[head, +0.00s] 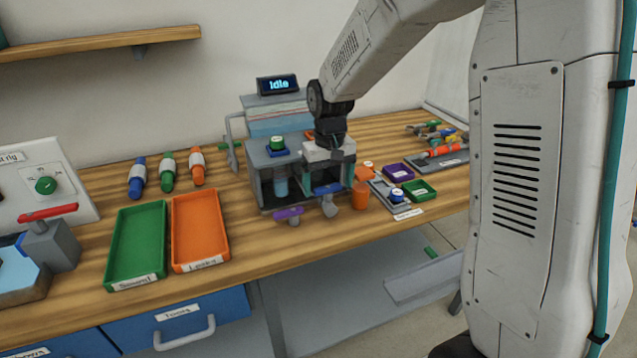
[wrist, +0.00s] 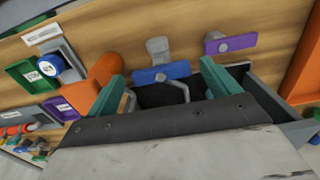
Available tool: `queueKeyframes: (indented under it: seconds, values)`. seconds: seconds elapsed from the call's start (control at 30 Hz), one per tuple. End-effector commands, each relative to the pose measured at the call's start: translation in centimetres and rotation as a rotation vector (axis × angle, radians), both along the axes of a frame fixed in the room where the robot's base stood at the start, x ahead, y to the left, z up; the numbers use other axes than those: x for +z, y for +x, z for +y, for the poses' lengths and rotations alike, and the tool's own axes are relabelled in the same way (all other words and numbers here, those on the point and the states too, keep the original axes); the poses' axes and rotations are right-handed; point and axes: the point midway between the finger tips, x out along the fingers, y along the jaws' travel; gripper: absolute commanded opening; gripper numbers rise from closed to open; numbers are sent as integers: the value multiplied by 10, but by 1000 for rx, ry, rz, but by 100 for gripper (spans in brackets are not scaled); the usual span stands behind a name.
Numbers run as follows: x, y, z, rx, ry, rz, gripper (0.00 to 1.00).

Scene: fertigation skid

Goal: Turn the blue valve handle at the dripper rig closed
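The blue valve handle (head: 327,189) is a short bar on a grey valve body at the front of the dripper rig (head: 262,185). It lies roughly level across the picture in the head view. In the wrist view the blue handle (wrist: 162,73) shows between two teal fingers, with the grey valve stem beyond it. My gripper (wrist: 160,76) is open, with a finger off each end of the handle and no clear contact. In the head view my gripper (head: 328,158) is at the rig's front, just above the handle; its fingertips are hard to make out there.
A purple handle (head: 288,213) sits left of the blue one. An orange bottle (head: 361,192) stands close on the right, beside a grey plate with a blue knob (head: 397,195). Green (head: 137,243) and orange trays (head: 199,231) lie left. The display (head: 278,84) reads "Idle".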

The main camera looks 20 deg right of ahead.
Motion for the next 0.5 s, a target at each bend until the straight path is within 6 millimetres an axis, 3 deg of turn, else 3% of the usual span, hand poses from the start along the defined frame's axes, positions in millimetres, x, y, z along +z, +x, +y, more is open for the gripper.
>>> queueKeyframes:
  seconds: [0.27, 0.5]
  values:
    - [2, 1, 1, 2, 0, -4, 87]
    - [34, 2, 1, 1, 0, -8, 87]
